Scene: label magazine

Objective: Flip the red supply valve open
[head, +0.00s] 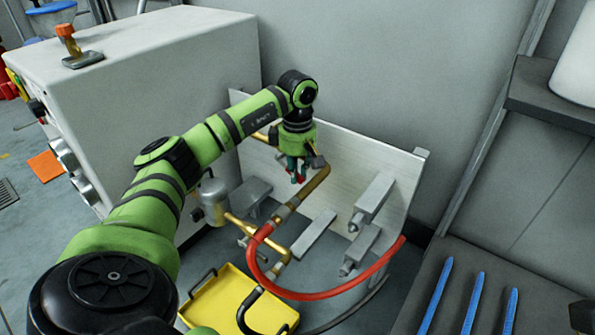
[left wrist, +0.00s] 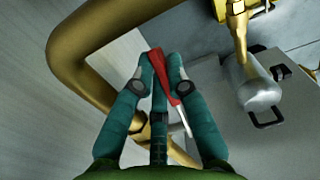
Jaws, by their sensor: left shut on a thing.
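The red supply valve's handle (left wrist: 175,80) shows in the left wrist view as a slim red lever with a paler metal end, slanting between the teal fingers. A bit of red also shows at the fingertips in the head view (head: 297,179). My left gripper (head: 298,176) points down beside the brass pipe on the metal panel. In the left wrist view the gripper (left wrist: 160,72) is shut on the red handle. The valve's body is hidden behind the fingers. My right gripper is in neither view.
A brass pipe (left wrist: 70,62) bends close beside the fingers. A red hose (head: 310,295) loops below the panel (head: 398,178). A yellow tray (head: 222,290) lies on the floor. A large grey cabinet (head: 150,75) stands left. Blue strips (head: 473,300) lie on a dark surface at right.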

